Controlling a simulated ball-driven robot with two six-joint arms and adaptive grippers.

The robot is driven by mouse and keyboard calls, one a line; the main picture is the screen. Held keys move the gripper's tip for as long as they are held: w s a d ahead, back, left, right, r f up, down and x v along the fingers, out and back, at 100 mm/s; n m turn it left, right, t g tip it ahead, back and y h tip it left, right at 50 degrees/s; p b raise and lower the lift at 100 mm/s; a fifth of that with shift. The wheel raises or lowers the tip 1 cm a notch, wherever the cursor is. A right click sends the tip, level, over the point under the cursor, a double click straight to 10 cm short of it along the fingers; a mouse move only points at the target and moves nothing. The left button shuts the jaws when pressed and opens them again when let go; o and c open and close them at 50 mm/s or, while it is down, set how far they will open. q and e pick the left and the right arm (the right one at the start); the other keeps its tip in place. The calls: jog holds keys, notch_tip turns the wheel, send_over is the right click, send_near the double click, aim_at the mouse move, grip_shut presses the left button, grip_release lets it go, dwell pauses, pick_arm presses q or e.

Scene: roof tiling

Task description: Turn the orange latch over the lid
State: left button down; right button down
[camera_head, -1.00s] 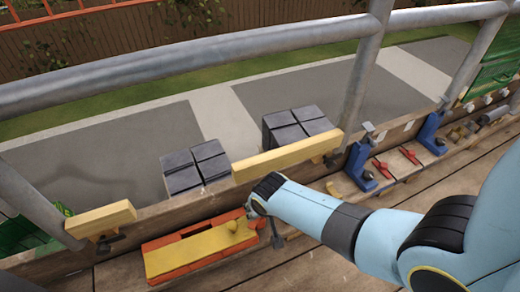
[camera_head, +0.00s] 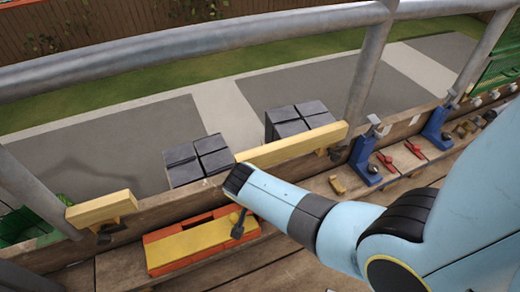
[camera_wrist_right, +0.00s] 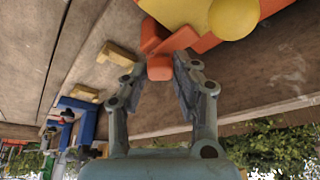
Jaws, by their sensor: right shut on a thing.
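The orange box (camera_head: 157,262) with its yellow lid (camera_head: 190,243) lies on the plank deck in the head view. The round yellow knob (camera_wrist_right: 233,17) on the lid shows in the wrist view. My right gripper (camera_wrist_right: 160,72) has its two fingers on either side of the end of the orange latch (camera_wrist_right: 160,67) and is shut on it. The latch is at the edge of the lid (camera_wrist_right: 178,10); its far part runs up beside the yellow. My left gripper is not in view.
Yellow bars (camera_head: 102,208) stand along the edge board. Dark tile stacks (camera_head: 197,160) lie beyond it. Blue clamps (camera_head: 366,155) and red parts (camera_head: 386,162) are to the right. A grey rail post (camera_head: 362,80) rises behind my arm. The deck in front of the box is free.

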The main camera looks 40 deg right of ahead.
dwell(0.5)
jog(key=c, duration=1)
grip_release()
